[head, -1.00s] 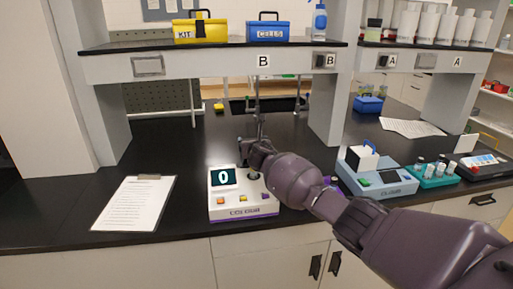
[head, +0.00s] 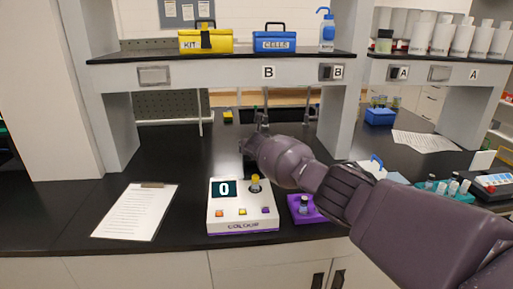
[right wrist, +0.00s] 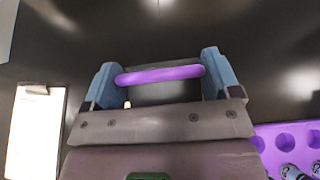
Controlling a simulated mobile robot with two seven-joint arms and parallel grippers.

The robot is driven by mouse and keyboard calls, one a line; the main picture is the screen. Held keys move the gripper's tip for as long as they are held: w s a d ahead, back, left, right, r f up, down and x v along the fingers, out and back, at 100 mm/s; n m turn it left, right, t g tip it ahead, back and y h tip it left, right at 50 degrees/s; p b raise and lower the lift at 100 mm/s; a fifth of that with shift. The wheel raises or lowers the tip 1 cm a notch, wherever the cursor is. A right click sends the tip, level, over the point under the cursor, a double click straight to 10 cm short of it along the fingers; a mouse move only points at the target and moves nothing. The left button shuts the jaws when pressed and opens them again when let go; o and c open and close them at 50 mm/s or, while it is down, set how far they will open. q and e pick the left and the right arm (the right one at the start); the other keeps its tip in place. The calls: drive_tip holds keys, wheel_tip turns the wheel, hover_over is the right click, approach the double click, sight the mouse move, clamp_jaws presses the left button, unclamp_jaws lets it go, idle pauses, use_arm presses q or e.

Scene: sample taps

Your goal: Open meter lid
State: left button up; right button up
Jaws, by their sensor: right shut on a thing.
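The colour meter (head: 241,217) is a white box with a purple base at the counter's front. Its display reads 0. A yellow-capped vial (head: 255,184) stands upright in its uncovered well. My right gripper (head: 246,147) is behind and above the meter in the head view, partly hidden by its own wrist. In the right wrist view its blue fingers (right wrist: 160,75) are shut on a dark piece with a purple bar (right wrist: 150,76), which looks like the meter's lid. The piece is held over the black counter, apart from the meter. My left gripper is not in view.
A purple rack (head: 305,212) with a vial stands right of the meter; it also shows in the right wrist view (right wrist: 263,143). A clipboard (head: 137,212) lies left. Shelf posts stand behind, and the counter between meter and clipboard is clear.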

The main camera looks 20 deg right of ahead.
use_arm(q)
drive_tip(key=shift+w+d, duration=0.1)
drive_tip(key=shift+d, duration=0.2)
use_arm(e)
drive_tip(key=shift+w+d+f+g, duration=0.1)
drive_tip(key=shift+d+f+g, duration=0.2)
drive_tip(key=shift+d+f, duration=0.1)
drive_tip(key=shift+f, duration=0.15)
drive_tip(key=o, duration=1)
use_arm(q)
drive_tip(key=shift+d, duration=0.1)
use_arm(e)
drive_tip(key=shift+w, duration=0.1)
drive_tip(key=shift+a+r, duration=0.15)
drive_tip(key=shift+r, duration=0.15)
drive_tip(key=shift+s+a+r+p, duration=0.1)
drive_tip(key=shift+s+r+p, duration=0.3)
drive_tip(key=shift+p, duration=0.3)
drive_tip(key=shift+p+v, duration=0.7)
drive_tip(key=shift+v, duration=0.1)
drive_tip(key=shift+s+a+r, duration=0.15)
drive_tip(key=shift+s, duration=0.35)
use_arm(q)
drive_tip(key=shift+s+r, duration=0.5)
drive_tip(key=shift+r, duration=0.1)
use_arm(e)
drive_tip(key=shift+v, duration=3.5)
